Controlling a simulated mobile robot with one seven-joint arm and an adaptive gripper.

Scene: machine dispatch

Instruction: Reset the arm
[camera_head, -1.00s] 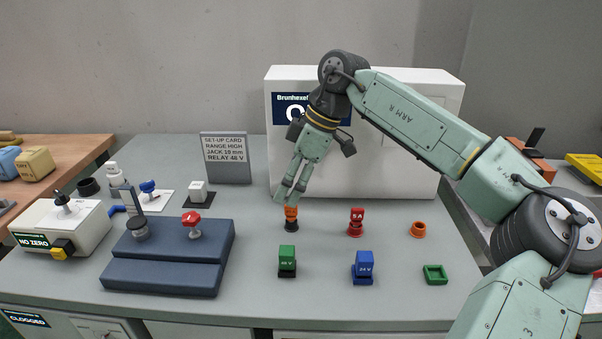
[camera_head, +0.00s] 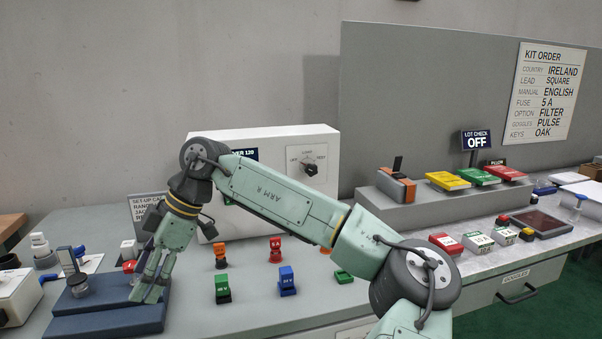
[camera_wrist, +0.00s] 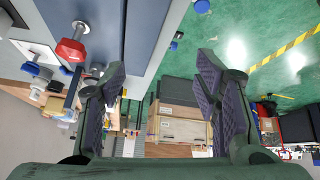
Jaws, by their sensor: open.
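My green arm (camera_head: 272,190) reaches from the lower right to the left across the bench, bent down at the wrist. My gripper (camera_head: 148,292) hangs fingers-down in front of the dark blue stepped block (camera_head: 110,325) at the left and overlaps it in the head view. Whether it touches the block cannot be told. In the wrist view my gripper (camera_wrist: 160,75) has its two fingers wide apart with nothing between them. A red knob (camera_wrist: 70,50) and the blue block's edge show beside the left finger there.
Orange (camera_head: 220,250), red (camera_head: 275,245), green (camera_head: 222,288) and blue (camera_head: 287,280) parts stand right of my gripper. A white cabinet (camera_head: 265,150) with a dial stands behind. A raised grey shelf (camera_head: 430,205) holds coloured booklets at the right. A small lever post (camera_head: 70,265) stands left.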

